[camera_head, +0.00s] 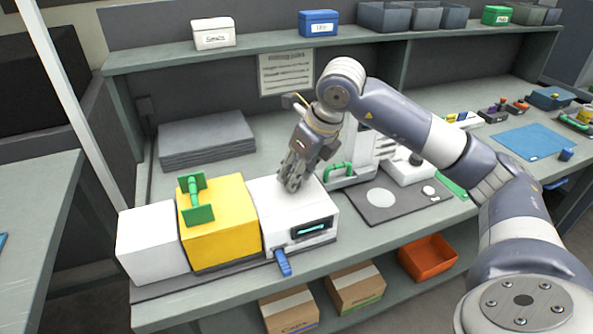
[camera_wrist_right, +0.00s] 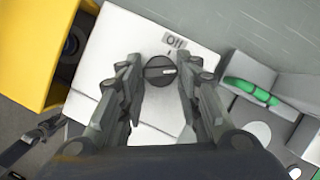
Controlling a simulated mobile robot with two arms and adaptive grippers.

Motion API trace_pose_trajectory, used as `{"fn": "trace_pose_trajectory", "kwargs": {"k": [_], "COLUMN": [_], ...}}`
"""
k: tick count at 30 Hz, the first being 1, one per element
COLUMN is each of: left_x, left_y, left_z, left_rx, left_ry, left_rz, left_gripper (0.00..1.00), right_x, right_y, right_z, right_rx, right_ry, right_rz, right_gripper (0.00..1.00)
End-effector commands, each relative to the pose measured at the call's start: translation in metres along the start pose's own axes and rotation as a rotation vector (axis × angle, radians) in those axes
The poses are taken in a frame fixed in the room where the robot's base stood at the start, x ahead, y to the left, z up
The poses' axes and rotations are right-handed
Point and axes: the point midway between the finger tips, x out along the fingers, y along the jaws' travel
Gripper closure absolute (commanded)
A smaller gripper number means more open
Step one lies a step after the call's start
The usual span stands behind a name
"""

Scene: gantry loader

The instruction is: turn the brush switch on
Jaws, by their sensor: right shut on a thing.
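The brush switch (camera_wrist_right: 160,71) is a round dark knob on top of a white box (camera_head: 318,208), which has a lit display on its front. A small label reading "Off" lies beside the knob in the right wrist view, and the knob's light mark points to the right, not straight at that label. My right gripper (camera_head: 290,186) reaches down onto the box top and hides the knob in the head view. In the right wrist view its two fingers (camera_wrist_right: 160,82) stand on either side of the knob, shut on it. My left gripper is not in view.
A yellow box (camera_head: 236,240) with a green handle (camera_head: 195,198) stands directly left of the white box. A blue tab (camera_head: 282,262) sticks out at the white box's front. A green-handled device (camera_head: 350,176) and a dark plate (camera_head: 405,203) are to the right.

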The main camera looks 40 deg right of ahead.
Motion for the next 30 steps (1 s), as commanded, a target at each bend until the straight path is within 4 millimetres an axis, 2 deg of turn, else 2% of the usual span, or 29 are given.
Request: {"fn": "trace_pose_trajectory", "kwargs": {"k": [1,3,4,13,17,20,30], "left_x": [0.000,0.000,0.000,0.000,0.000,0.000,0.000], "left_y": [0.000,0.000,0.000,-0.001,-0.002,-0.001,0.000], "left_z": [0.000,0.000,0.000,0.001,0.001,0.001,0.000], "left_rx": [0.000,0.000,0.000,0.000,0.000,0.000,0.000], "left_ry": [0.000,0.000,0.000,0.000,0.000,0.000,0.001], "left_rz": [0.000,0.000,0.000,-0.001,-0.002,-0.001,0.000], "left_gripper": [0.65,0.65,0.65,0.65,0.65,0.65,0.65], "right_x": [0.001,0.001,0.001,0.000,-0.008,-0.024,-0.094], "right_y": [0.000,0.000,0.000,0.000,0.000,-0.001,0.000], "right_z": [-0.001,0.000,0.000,0.000,0.001,0.001,0.001], "right_rx": [0.002,0.001,0.001,0.000,0.000,-0.001,0.000], "right_ry": [0.002,0.002,0.002,0.000,-0.002,-0.004,-0.003], "right_rz": [0.000,0.000,0.000,0.000,0.000,-0.001,0.000], "right_gripper": [0.66,0.50,0.48,0.48,0.48,0.48,0.48]}}
